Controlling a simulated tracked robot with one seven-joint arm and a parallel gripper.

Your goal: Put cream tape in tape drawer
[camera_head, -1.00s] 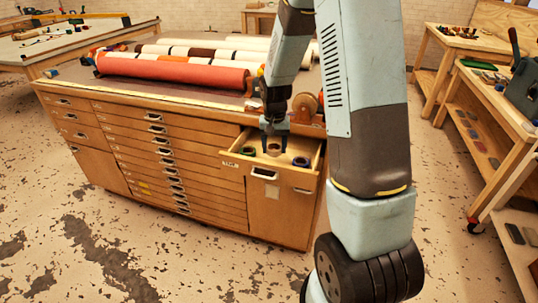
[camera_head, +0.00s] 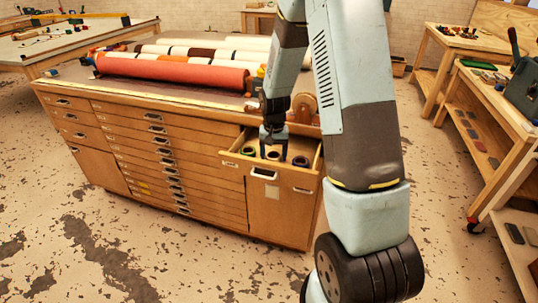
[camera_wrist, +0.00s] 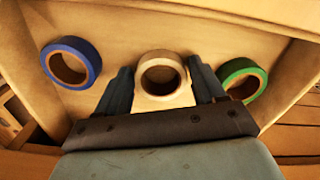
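The cream tape (camera_wrist: 162,75) is a pale ring between the two fingers of my gripper (camera_wrist: 161,72), one finger close against each side. It is in the open tape drawer (camera_head: 264,172), at or just above its floor. In the head view my gripper (camera_head: 274,156) reaches down into the drawer around the cream tape (camera_head: 273,155). A blue tape (camera_wrist: 72,62) and a green tape (camera_wrist: 242,80) lie in the drawer on either side, apart from the fingers. I cannot see under the cream tape.
The drawer walls stand close around the tapes. The wooden cabinet (camera_head: 165,165) has several shut drawers, and rolls (camera_head: 170,72) lie across its top. Workbenches stand at the right, with bare floor in front.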

